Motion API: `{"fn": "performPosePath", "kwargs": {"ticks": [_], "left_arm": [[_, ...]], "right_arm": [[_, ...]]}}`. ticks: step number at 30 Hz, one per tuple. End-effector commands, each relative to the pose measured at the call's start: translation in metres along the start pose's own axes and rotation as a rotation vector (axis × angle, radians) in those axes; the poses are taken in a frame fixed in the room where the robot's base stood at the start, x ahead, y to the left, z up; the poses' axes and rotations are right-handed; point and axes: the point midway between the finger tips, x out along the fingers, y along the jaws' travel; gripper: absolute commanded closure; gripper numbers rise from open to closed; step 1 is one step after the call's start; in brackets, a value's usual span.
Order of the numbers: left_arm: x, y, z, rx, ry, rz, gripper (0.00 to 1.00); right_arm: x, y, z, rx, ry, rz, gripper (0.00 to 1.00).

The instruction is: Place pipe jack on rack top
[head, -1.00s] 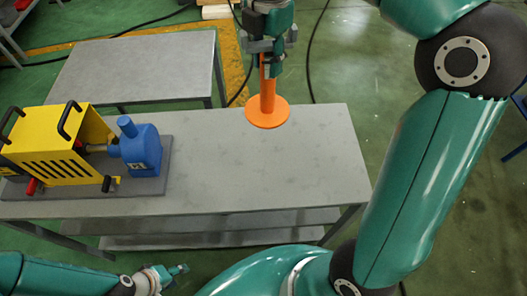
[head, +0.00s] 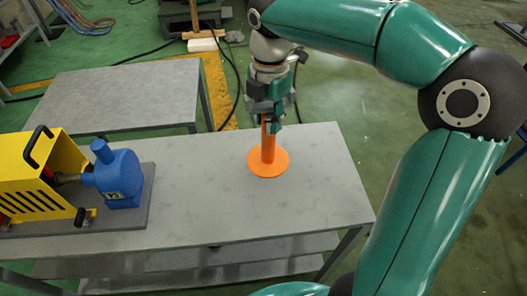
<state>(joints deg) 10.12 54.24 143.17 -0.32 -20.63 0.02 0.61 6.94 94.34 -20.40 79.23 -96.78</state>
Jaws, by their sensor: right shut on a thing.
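The orange pipe jack (head: 268,161), a round flat disc with an upright post, is over the right part of the grey rack top (head: 220,205). Its disc looks level and at or very near the surface; I cannot tell whether it touches. My right gripper (head: 270,122) points down from above and is shut on the upper part of the post. The jaws partly hide the post's top. My left gripper does not show.
A yellow machine (head: 40,180) with a blue pump housing (head: 118,178) sits on a dark base plate at the rack's left. The top between the pump and the jack is clear. A second grey table (head: 125,95) stands behind.

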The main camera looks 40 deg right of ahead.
Motion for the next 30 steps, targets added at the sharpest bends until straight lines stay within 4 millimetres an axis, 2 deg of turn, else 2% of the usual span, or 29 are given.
{"fn": "performPosePath", "kwargs": {"ticks": [1,6,14,23,30], "left_arm": [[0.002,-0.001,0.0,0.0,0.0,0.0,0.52],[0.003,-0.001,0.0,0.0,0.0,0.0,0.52],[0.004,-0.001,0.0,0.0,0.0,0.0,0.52],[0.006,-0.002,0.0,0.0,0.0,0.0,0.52],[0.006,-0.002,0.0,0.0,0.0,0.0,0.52]], "right_arm": [[0.013,-0.001,0.0,0.001,0.001,-0.002,1.0],[0.043,-0.001,0.0,0.0,0.0,0.0,1.0],[0.06,0.0,0.001,0.0,-0.001,0.002,1.0],[0.095,0.0,0.0,0.001,0.0,0.002,1.0],[0.098,0.001,0.0,0.0,-0.001,0.003,1.0]]}}
